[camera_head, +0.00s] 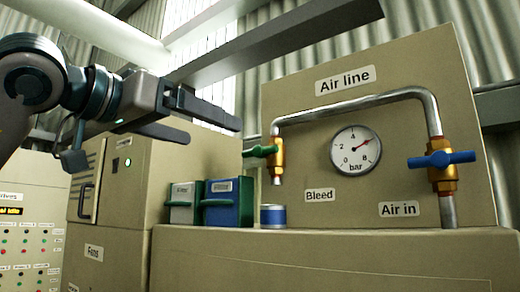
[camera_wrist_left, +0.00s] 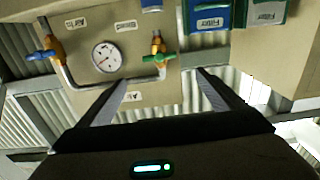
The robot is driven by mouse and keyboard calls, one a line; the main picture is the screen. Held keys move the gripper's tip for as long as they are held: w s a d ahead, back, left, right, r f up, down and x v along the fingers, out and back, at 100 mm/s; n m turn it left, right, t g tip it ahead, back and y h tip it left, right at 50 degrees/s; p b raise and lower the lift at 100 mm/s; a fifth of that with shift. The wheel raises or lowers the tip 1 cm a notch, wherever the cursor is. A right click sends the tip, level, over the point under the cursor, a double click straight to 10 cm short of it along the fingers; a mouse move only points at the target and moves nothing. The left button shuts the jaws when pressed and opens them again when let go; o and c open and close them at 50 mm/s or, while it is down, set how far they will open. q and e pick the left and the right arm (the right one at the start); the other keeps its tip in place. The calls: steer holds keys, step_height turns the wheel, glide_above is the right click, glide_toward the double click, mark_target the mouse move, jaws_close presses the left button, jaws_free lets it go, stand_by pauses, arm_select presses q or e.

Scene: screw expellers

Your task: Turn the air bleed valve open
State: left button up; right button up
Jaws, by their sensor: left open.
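The air bleed valve is a brass body (camera_head: 276,158) with a green lever handle (camera_head: 260,151), above the "Bleed" label. The handle lies roughly level, across the upright body. It also shows in the left wrist view as a green handle (camera_wrist_left: 158,58), just beyond and between the fingertips. My left gripper (camera_head: 213,132) is open and empty, left of the green handle and apart from it. Its two fingers (camera_wrist_left: 162,77) point at the panel. My right gripper is in neither view.
A blue-handled "Air in" valve (camera_head: 440,159) sits at right on the same pipe (camera_head: 350,105). A gauge (camera_head: 355,150) reads above 4 bar. A blue tin (camera_head: 273,216) stands below the bleed outlet, with blue and grey filter boxes (camera_head: 228,202) to its left.

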mark_target(260, 149)
arm_select(q)
steer(key=shift+p+x, duration=4.05)
steer(key=shift+x, duration=4.45)
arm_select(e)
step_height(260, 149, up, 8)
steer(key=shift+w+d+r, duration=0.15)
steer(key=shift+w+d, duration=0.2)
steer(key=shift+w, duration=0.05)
arm_select(q)
steer(key=shift+c, duration=0.6)
steer(key=c, duration=0.9)
steer(key=shift+c, duration=0.2)
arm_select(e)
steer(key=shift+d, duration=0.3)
